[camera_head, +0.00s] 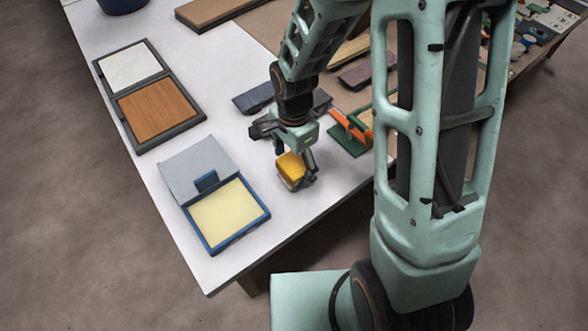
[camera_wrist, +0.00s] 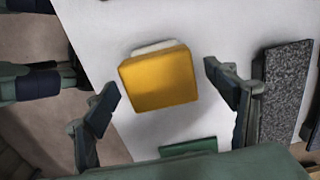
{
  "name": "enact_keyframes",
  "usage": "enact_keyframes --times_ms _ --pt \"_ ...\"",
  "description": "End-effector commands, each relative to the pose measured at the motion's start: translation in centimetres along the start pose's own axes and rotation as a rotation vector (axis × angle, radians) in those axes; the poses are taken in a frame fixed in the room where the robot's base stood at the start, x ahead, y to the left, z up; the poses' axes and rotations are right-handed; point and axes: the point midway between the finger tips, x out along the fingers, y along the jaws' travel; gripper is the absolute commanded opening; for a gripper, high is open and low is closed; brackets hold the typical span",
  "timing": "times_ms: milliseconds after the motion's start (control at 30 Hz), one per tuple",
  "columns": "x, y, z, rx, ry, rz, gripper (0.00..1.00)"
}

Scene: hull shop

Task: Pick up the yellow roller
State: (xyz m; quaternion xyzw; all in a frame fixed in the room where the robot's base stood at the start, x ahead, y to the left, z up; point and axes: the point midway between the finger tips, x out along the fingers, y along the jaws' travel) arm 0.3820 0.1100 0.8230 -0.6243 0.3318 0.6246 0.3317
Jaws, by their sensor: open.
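The yellow roller (camera_head: 291,166) is a yellow block-like piece with a pale edge, near the right edge of the white table. It also shows in the wrist view (camera_wrist: 158,80), at the upper middle. My gripper (camera_head: 288,152) is pointed down just over it. In the wrist view, my gripper (camera_wrist: 163,84) is open, with one finger on each side of the roller. White table shows in the gaps between the roller and both fingers. I cannot tell how far the fingertips are above the table.
An open blue case (camera_head: 228,215) with a pale yellow pad lies left of my gripper. A dark tray (camera_head: 160,142) with white and orange-brown panels is farther left. An orange and green item (camera_head: 350,131) stands close on the right. A speckled dark block (camera_wrist: 285,90) lies right of the fingers.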

Motion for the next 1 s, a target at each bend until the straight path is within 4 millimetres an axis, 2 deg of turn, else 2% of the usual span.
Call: enact_keyframes --times_ms 100,333,900,933,1000 --pt "0.82 0.04 0.01 -0.001 0.0 0.001 0.78" --pt "0.88 0.01 -0.01 0.0 0.0 0.0 0.78" --pt "0.84 0.0 -0.02 0.0 0.0 0.0 0.17" --pt "0.84 0.0 -0.02 0.0 0.0 0.0 0.14" --pt "0.81 -0.03 -0.03 0.0 0.001 -0.001 0.14"
